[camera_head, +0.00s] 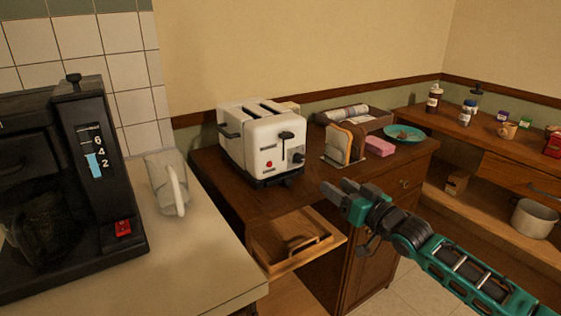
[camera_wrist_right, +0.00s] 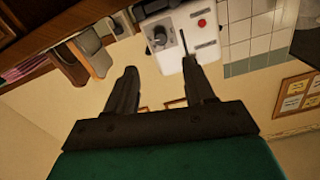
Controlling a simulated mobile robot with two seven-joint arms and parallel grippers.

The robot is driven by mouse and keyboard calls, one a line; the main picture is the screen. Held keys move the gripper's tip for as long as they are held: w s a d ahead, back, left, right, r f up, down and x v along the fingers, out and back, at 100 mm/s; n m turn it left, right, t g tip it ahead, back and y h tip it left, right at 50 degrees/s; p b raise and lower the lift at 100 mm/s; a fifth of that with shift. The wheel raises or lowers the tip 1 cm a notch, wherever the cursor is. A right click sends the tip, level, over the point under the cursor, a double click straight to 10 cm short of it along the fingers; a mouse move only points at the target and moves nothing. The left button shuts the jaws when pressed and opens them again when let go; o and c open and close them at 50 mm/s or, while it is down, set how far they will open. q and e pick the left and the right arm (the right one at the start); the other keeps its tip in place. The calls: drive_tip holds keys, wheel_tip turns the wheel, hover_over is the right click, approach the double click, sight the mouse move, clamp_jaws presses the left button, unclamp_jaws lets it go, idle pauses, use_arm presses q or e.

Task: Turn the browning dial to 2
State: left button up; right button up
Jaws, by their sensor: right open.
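The white toaster (camera_head: 250,148) stands on the wooden counter, with two slots on top, a black lever (camera_head: 286,135) and a red button (camera_head: 269,164) on its front end. The browning dial (camera_head: 298,159) is a dark knob at the lower right of that end; its setting is too small to read. My right gripper (camera_head: 339,200) is open and empty, in front of the toaster and to its right, apart from it. In the right wrist view the toaster appears upside down, with the dial (camera_wrist_right: 157,38) beyond the open fingers (camera_wrist_right: 160,70). My left gripper is out of view.
Bread slices (camera_head: 345,143) stand in a holder right of the toaster, beside a pink block (camera_head: 380,146) and a teal plate (camera_head: 404,133). An open drawer (camera_head: 300,243) juts out below the toaster. A coffee maker (camera_head: 65,190) and a white pitcher (camera_head: 165,180) stand at left.

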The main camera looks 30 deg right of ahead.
sight(301, 159)
drive_tip(key=w, duration=0.4)
drive_tip(key=w+b, duration=0.1)
drive_tip(key=w, duration=0.3)
drive_tip(key=w+a, duration=0.1)
drive_tip(key=w, duration=0.4)
drive_tip(key=shift+r+b, duration=0.25)
drive_tip(key=shift+b, duration=0.05)
drive_tip(key=shift+w, duration=0.1)
clamp_jaws()
